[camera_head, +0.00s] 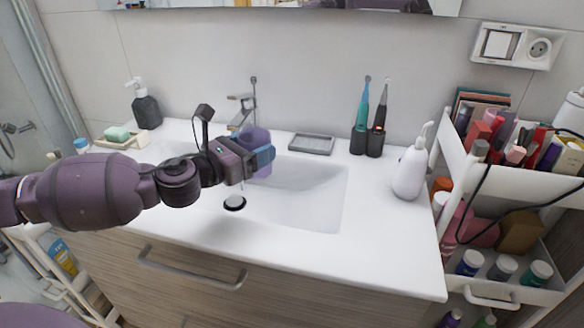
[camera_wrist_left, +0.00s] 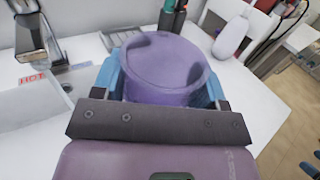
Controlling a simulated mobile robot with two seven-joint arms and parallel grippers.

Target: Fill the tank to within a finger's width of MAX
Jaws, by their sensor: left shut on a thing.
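My left gripper (camera_head: 262,157) is over the sink basin (camera_head: 318,190) and is shut on a purple tank (camera_head: 257,139). In the left wrist view the tank (camera_wrist_left: 165,65) is a rounded, see-through purple vessel between the two blue fingers (camera_wrist_left: 162,92). No MAX mark can be made out, and I cannot tell the water level. The chrome faucet (camera_head: 241,112) stands behind the basin, close to the tank in the head view. In the left wrist view the faucet (camera_wrist_left: 38,45) is left of the tank and apart from it. No water stream is visible. My right gripper is not in view.
A dark soap dispenser (camera_head: 146,107) and soap dish (camera_head: 120,139) are at left. A crowded white cart (camera_head: 455,150) borders the counter's right edge.

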